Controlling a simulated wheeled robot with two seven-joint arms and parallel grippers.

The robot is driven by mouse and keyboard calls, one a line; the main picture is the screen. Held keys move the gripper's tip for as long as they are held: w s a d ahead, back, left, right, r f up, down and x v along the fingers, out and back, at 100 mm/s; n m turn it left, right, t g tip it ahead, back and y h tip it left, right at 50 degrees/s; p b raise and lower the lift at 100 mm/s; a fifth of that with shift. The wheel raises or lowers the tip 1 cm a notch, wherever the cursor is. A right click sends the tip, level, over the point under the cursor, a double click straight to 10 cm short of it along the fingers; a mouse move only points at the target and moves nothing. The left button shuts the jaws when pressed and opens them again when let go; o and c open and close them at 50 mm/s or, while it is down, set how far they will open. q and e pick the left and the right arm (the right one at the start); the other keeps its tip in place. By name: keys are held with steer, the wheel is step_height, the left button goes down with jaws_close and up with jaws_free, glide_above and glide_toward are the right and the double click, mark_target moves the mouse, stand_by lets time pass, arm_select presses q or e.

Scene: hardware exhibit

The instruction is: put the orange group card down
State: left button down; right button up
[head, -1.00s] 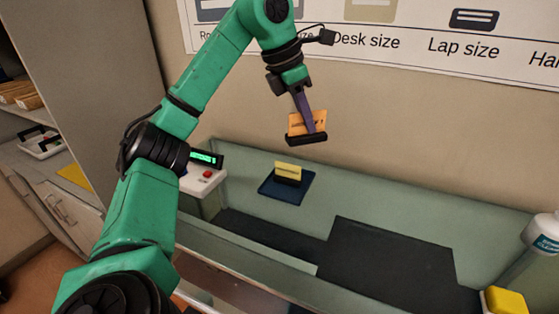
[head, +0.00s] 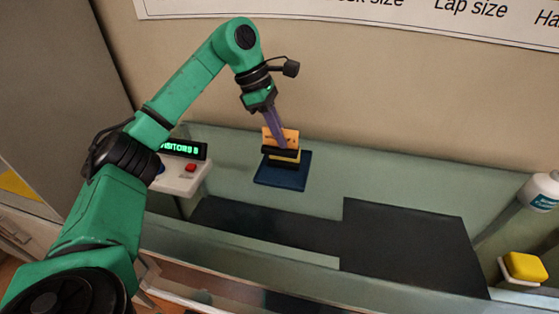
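The orange group card (head: 290,137) stands upright in a dark holder at the fingers of my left gripper (head: 281,140). The gripper is shut on the card and comes down on it from above. In the picture the card overlaps a yellow card (head: 283,165), which is mostly hidden behind or below it, above a dark blue mat (head: 290,182). I cannot tell whether the orange card touches the yellow one or the mat. My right gripper is not in view.
A white box (head: 184,179) with a red button and a green-lit display (head: 184,150) stands left of the mat. Dark panels (head: 410,235) lie to the right. A yellow sponge (head: 525,267) and a white bottle (head: 541,190) are at the far right.

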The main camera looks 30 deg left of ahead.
mark_target(277, 154)
arm_select(q)
steer(key=f, duration=0.2)
steer(key=f+p, duration=0.1)
steer(key=f, duration=0.3)
steer(key=shift+s+d+f, duration=0.1)
steer(key=shift+d+f, duration=0.25)
steer(key=shift+f, duration=0.05)
steer(key=shift+a+f, duration=0.15)
steer(key=shift+f, duration=0.25)
steer(key=c, duration=1.1)
jaws_free()
steer(key=shift+r, duration=0.35)
steer(key=b+v, duration=0.1)
steer(key=v, duration=1)
steer(key=shift+r+b, duration=0.3)
steer(key=shift+r, duration=0.1)
steer(key=shift+a, duration=0.1)
